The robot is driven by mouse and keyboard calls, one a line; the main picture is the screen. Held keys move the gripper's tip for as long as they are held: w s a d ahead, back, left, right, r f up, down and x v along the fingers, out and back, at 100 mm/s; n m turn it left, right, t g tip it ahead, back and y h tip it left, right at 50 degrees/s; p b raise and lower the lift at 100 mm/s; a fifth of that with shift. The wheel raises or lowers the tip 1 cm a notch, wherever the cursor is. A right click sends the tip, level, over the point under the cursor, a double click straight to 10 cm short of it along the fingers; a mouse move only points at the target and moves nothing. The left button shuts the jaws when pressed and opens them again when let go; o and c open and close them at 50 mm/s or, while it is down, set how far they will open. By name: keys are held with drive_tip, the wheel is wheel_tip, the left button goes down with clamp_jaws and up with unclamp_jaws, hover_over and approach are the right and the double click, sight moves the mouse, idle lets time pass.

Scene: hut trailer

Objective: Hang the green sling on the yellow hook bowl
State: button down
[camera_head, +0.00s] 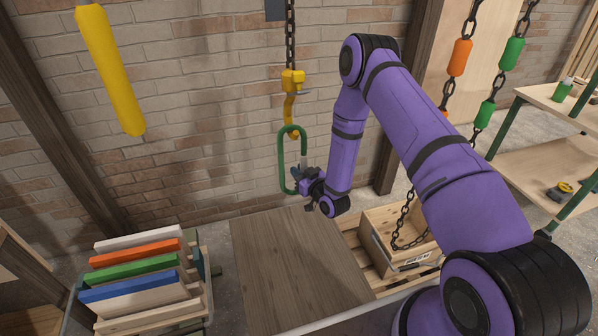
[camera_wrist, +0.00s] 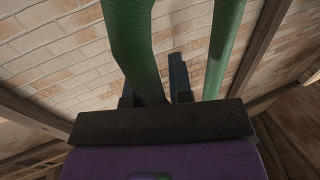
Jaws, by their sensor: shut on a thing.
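The green sling (camera_head: 281,160) is an upright closed loop in front of the brick wall. My gripper (camera_head: 300,176) is shut on the lower right part of it. In the wrist view my gripper (camera_wrist: 153,88) has one green strand of the sling (camera_wrist: 135,45) between its fingers, and the other strand runs free to the right. The yellow hook (camera_head: 292,80) hangs from a dark chain, and its lower bowl shows at the top of the loop. The sling's top overlaps the bowl in the picture; I cannot tell whether it rests in it. The hook does not show in the wrist view.
A wooden tabletop (camera_head: 290,262) lies clear below. A rack of coloured boards (camera_head: 135,268) stands left, and a wooden crate (camera_head: 378,252) with chain stands right. A yellow padded bar (camera_head: 110,70) hangs upper left. Chains with orange and green sleeves (camera_head: 486,112) hang right.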

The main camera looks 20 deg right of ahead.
drive_tip(key=c, duration=0.9)
unclamp_jaws()
drive_tip(key=shift+c, duration=0.2)
